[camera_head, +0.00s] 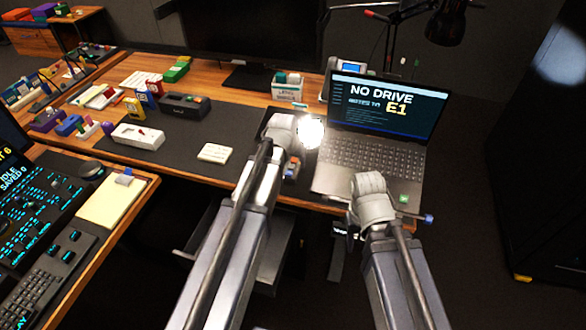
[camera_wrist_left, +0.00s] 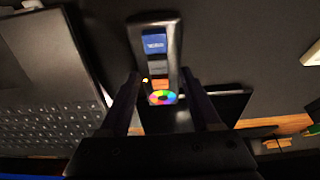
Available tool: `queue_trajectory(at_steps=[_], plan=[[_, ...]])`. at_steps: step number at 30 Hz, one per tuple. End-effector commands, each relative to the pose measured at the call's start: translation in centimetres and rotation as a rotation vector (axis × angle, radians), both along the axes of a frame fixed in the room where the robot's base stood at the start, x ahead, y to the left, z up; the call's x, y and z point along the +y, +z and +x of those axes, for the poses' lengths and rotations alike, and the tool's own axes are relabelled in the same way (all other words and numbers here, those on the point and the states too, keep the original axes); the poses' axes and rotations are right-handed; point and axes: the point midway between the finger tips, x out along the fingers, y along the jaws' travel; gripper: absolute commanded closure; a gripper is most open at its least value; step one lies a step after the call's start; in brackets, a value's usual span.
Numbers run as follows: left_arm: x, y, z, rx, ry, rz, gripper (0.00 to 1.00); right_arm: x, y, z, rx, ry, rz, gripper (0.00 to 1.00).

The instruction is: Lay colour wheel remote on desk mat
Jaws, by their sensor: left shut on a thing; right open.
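The colour wheel remote (camera_wrist_left: 160,68) is a dark slim handset with a blue screen, grey and orange keys and a rainbow wheel. My left gripper (camera_wrist_left: 159,84) is shut on its sides, with the wheel end nearer to me. The remote is over or on the dark desk mat (camera_wrist_left: 225,45); I cannot tell whether it touches. In the head view the mat (camera_head: 235,122) lies on the wooden desk left of the laptop, and my left arm hides much of the gripper and remote. My right gripper (camera_head: 340,252) is open and empty, low in front of the desk edge.
A laptop (camera_head: 375,155) stands right of the mat. A white card (camera_head: 214,153), a white tray (camera_head: 138,136) and a black box (camera_head: 183,105) are on or beside the mat's left part. A box of small items (camera_head: 288,88) stands behind. Bare mat lies around the card.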

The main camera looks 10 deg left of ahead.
Motion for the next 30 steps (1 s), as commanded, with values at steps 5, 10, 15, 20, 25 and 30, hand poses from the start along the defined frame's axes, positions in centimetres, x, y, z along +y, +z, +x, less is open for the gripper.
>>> queue_trajectory(at_steps=[5,10,15,20,25,30], plan=[[0.0,-2.4,0.0,0.0,0.0,0.0,0.97,0.0,-2.4,0.0,0.0,0.0,0.0,0.5],[0.0,-2.1,0.0,0.0,0.0,0.0,0.97,0.0,-2.1,0.0,0.0,0.0,0.0,0.5],[0.0,-2.4,0.0,0.0,0.0,0.0,0.97,0.0,-2.4,0.0,0.0,0.0,0.0,0.5],[0.0,-2.4,0.0,0.0,0.0,0.0,0.26,0.0,-2.4,0.0,0.0,0.0,0.0,0.5],[0.0,-2.4,0.0,0.0,0.0,0.0,0.07,0.0,-2.4,0.0,0.0,0.0,0.0,0.5],[0.0,-2.4,0.0,0.0,0.0,0.0,0.06,0.0,-2.4,0.0,0.0,0.0,0.0,0.5]])
